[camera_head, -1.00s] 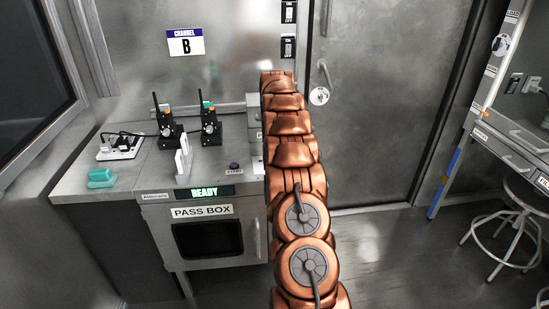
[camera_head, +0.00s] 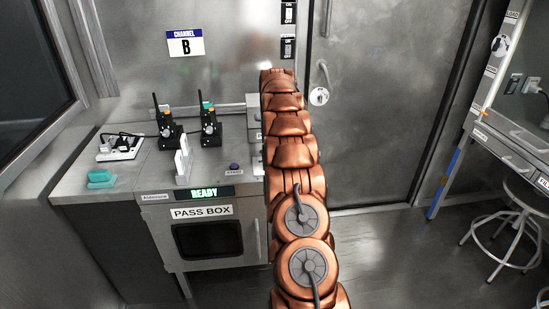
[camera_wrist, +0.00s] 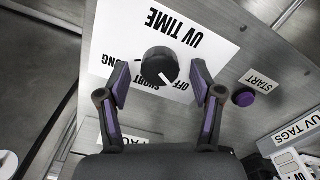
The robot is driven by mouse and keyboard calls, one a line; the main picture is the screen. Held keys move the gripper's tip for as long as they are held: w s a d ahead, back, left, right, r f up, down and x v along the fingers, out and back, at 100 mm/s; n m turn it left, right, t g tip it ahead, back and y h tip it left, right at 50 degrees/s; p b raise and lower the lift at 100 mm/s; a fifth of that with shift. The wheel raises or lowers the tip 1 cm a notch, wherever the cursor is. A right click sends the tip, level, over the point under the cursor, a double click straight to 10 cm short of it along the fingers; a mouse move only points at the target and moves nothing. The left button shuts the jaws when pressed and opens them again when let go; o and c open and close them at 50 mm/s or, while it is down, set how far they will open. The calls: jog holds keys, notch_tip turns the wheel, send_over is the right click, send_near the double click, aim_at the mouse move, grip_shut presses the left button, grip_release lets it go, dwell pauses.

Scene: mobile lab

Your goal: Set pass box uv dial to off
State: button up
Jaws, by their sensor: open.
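The UV dial (camera_wrist: 158,64) is a round black knob on a white plate (camera_wrist: 205,45) marked UV TIME, LONG, SHORT and OFF, upside down in the wrist view. Its white pointer line slants to the lower right, between SHORT and OFF and nearer OFF. My gripper (camera_wrist: 160,78) is open, with one finger on each side of the knob. Gaps show between the fingers and the knob. The pass box (camera_head: 158,222) stands below the counter in the head view. My arm hides the dial and my gripper there.
A purple START button (camera_wrist: 244,97) lies right of the dial. A UV TAGS holder (camera_wrist: 286,145) is at the lower right. In the head view, radios (camera_head: 209,130), a power strip (camera_head: 120,148) and a teal object (camera_head: 101,178) stand on the counter. A READY display (camera_head: 204,193) glows green.

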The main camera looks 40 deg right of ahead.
jog(key=shift+r, duration=3.25)
